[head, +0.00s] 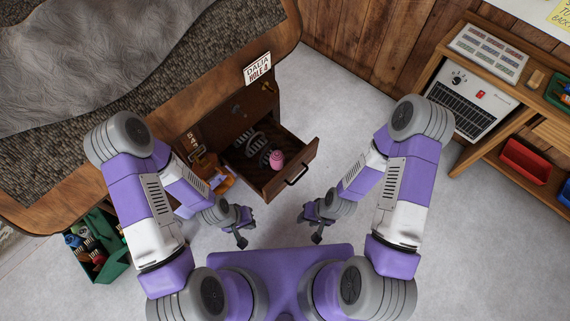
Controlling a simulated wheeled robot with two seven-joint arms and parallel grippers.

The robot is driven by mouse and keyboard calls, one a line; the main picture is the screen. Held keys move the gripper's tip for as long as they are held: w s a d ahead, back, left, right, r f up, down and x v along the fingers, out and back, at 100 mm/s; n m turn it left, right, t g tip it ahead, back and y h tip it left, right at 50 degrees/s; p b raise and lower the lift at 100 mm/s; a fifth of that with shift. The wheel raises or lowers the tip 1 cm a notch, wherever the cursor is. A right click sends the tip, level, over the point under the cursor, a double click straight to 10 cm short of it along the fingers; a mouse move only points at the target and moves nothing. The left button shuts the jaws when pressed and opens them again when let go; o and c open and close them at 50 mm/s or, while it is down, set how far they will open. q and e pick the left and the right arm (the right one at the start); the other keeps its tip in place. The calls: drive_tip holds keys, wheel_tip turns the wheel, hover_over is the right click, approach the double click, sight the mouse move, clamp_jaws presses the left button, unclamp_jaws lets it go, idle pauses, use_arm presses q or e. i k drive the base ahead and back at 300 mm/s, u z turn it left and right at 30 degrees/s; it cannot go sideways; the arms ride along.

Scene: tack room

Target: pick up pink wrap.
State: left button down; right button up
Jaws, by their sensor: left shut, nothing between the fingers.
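The pink wrap (277,160) is a small pink roll in the front part of an open dark wooden drawer (299,169). My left gripper (243,239) is shut and empty. It is in front of the drawer, below and to the left of the wrap in the picture, apart from it. My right gripper (317,238) is below and to the right of the drawer, also apart from the wrap. Its fingers are small and dark, and I cannot tell whether they are open or shut.
Grey striped items (256,142) lie behind the wrap in the drawer. An orange-brown object (217,178) is left of the drawer. A wooden shelf unit (473,157) with a red bin (526,160) is at right. Grey floor is clear between.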

sight(277, 158)
drive_tip(key=u, duration=3.6)
drive_tip(key=k, duration=2.3)
drive_tip(key=z, duration=1.6)
drive_tip(key=i, duration=1)
drive_tip(key=u, duration=0.05)
